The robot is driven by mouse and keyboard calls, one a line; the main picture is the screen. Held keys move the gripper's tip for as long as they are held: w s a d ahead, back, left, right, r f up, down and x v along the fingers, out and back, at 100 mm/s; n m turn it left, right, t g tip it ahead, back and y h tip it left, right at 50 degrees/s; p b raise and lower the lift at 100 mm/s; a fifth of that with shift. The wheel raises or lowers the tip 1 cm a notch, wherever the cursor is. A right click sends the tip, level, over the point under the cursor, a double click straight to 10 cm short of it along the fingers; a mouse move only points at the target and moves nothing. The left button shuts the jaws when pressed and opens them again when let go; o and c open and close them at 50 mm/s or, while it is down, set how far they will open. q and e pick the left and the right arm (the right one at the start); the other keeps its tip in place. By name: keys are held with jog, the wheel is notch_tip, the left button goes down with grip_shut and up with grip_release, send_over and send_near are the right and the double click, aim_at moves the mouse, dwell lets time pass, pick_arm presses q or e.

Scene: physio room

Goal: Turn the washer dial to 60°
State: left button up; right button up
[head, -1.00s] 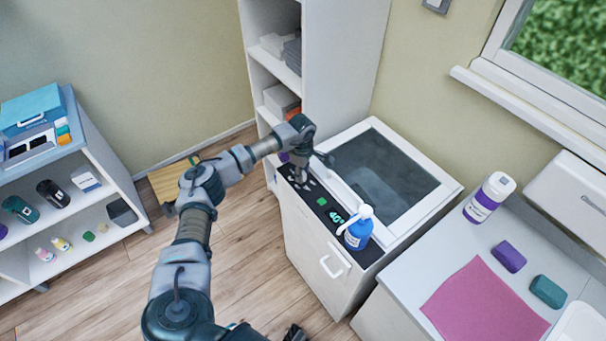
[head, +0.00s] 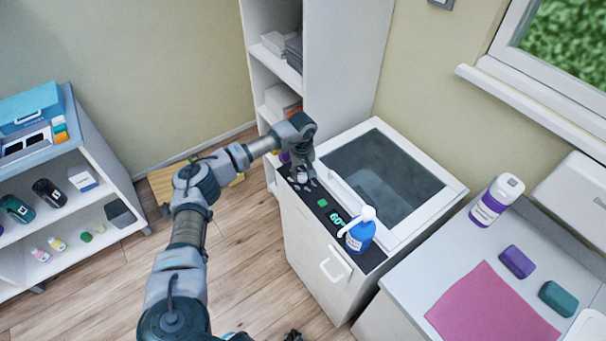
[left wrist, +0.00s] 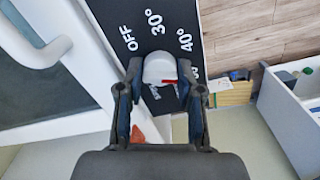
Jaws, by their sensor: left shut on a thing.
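The washer (head: 310,235) is a white top-loader with a dark control strip along its front top edge. Its display (head: 336,218) glows and reads 60°. My left gripper (head: 301,168) reaches down onto the strip's far end. In the left wrist view its fingers (left wrist: 162,105) are shut on the pale round dial (left wrist: 160,67), one on each side. A red mark shows low on the dial. The labels OFF, 30° and 40° are readable around it; others are partly hidden by the fingers. A dark bit at the head view's bottom edge may be my right gripper (head: 292,335).
A blue pump bottle (head: 360,234) stands on the strip's near end, beside the display. A green button (head: 322,203) lies between dial and display. A shelf tower (head: 338,60) rises behind the washer. A counter with a purple-labelled bottle (head: 491,203) is at right.

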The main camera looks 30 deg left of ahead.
pick_arm(q)
jog(key=shift+w+a+r+m, duration=0.15)
jog(key=shift+w+r+m, duration=0.05)
jog(key=shift+m, duration=0.2)
pick_arm(e)
jog(key=shift+w+r, duration=0.15)
jog(key=shift+r, duration=0.2)
pick_arm(q)
jog(key=o, duration=1.2)
jog(key=shift+c, duration=0.2)
jog(key=shift+f, duration=0.15)
pick_arm(e)
jog(key=shift+a, duration=0.1)
jog(key=shift+r, duration=0.1)
